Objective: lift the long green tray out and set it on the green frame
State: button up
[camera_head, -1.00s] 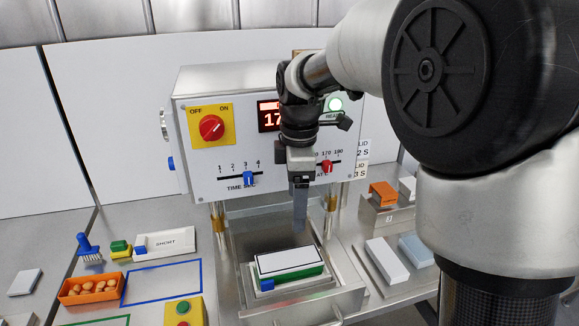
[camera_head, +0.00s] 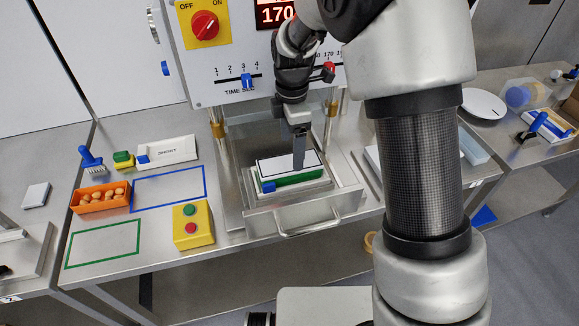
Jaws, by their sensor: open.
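The long green tray (camera_head: 300,177) sits in the drawer of the sealing machine, with a white black-edged sheet (camera_head: 275,165) over its top. A blue block (camera_head: 268,186) is at its left front corner. The green frame (camera_head: 104,243) is an empty outline on the bench at the front left. My gripper (camera_head: 299,164) points down at the right part of the tray top. Its jaws are open, though only one finger shows clearly. I cannot tell whether the fingertips touch the tray.
The drawer's front handle (camera_head: 308,222) sticks out towards me. A yellow two-button box (camera_head: 192,226) stands between the drawer and the green frame. An orange bin (camera_head: 100,197) of round pieces and an empty blue frame (camera_head: 169,189) lie behind it. The machine body (camera_head: 240,60) rises behind my gripper.

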aim_at(289, 162)
jog(key=f, duration=0.5)
jog(key=shift+a+f+p, duration=0.15)
jog(key=shift+a+p, duration=0.1)
jog(key=shift+p, duration=0.1)
jog(key=c, duration=1.3)
